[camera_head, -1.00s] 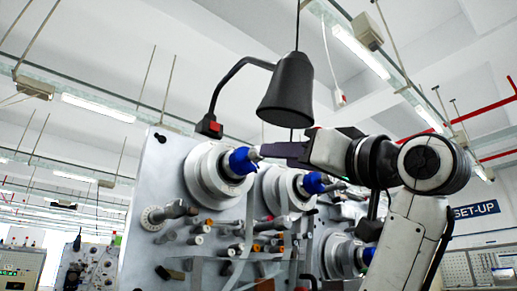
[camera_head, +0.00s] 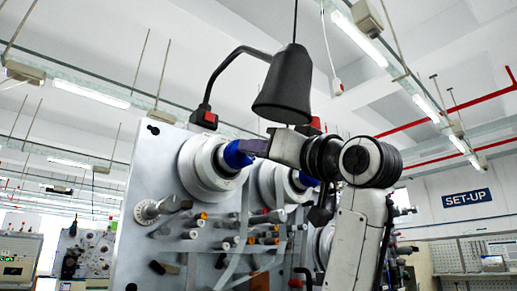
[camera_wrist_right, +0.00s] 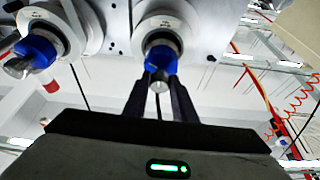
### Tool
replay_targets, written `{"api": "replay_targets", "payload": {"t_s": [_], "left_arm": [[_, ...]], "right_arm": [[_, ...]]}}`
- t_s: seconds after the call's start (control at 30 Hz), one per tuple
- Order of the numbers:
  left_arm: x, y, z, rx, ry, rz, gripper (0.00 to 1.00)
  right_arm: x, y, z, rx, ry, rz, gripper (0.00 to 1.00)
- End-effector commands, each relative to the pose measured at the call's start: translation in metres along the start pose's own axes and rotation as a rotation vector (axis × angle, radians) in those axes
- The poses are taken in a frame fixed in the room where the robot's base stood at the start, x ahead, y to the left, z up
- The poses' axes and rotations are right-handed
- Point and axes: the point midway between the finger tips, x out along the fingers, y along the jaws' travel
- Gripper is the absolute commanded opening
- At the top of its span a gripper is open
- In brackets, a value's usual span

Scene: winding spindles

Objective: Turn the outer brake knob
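A blue knob (camera_head: 235,157) with a silver tip sits at the centre of the white round spindle (camera_head: 203,170) at the panel's upper left. It also shows in the right wrist view (camera_wrist_right: 161,62). My right gripper (camera_head: 246,148) reaches it from the right, its fingertips overlapping the knob's end. In the wrist view its two dark fingers (camera_wrist_right: 160,84) stand on either side of the knob; whether they press on it I cannot tell. A second blue knob (camera_head: 308,179) on another spindle lies to the right, partly behind my right arm. My left gripper is not in view.
A black lamp (camera_head: 283,88) hangs above the grey machine panel (camera_head: 140,215). Several small pegs and a dial (camera_head: 147,211) stick out lower on the panel. A SET-UP sign (camera_head: 466,198) is on the far right wall.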

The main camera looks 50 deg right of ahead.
Motion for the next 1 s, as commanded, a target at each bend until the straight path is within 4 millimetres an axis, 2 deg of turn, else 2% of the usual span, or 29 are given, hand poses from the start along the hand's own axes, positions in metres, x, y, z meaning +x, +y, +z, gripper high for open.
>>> {"api": "replay_targets", "payload": {"t_s": [0.47,1.0], "left_arm": [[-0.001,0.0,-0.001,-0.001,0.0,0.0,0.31],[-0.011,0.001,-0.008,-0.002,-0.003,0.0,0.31]], "right_arm": [[0.0,0.002,-0.001,-0.087,0.002,-0.034,0.02],[0.0,0.007,-0.004,-0.523,0.001,-0.213,0.02]]}}
